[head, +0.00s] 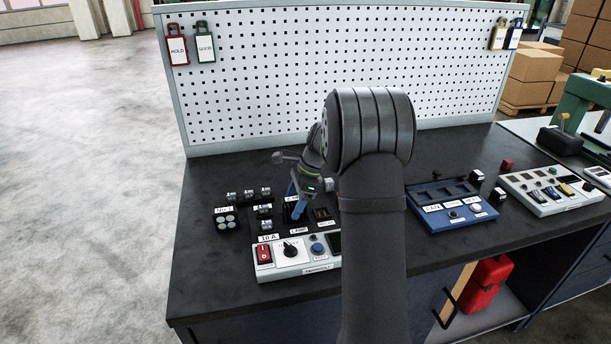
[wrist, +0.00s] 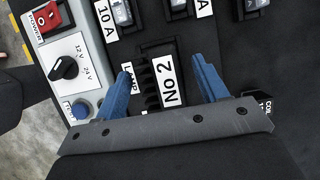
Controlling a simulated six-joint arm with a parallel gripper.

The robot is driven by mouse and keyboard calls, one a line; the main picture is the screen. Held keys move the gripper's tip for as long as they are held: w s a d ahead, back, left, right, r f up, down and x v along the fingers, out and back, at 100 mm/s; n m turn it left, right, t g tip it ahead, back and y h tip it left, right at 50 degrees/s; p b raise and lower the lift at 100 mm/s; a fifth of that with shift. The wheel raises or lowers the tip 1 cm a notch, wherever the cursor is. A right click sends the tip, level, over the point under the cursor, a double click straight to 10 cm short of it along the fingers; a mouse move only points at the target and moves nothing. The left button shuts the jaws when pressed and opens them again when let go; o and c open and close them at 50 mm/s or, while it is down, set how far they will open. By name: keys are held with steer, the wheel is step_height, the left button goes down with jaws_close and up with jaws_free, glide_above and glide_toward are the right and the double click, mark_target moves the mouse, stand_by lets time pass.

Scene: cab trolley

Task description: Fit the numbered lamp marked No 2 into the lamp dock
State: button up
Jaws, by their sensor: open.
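The lamp marked No 2 (wrist: 168,84) is a dark ribbed block with a white label in the wrist view. It stands between the two blue fingers of my gripper (wrist: 165,88), with a gap on both sides. My gripper is open and points down at it; in the head view the blue fingers (head: 297,203) are over the dark fittings behind the control box. The label LAMP (head: 299,231) marks the lamp dock's place there; in the wrist view the left finger partly covers it. The lamp sits beside that label; whether it is fully seated cannot be told.
A grey control box (head: 290,268) with a red switch, a knob and a blue button is in front. Several 10 A blocks (head: 264,212) and a No 1 piece (head: 225,220) stand left. A blue tray (head: 470,225) is right. The bench's left front is clear.

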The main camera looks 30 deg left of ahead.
steer(key=v, duration=1.5)
steer(key=shift+r, duration=0.35)
steer(key=x, duration=1.7)
steer(key=shift+f, duration=0.3)
steer(key=shift+r, duration=0.1)
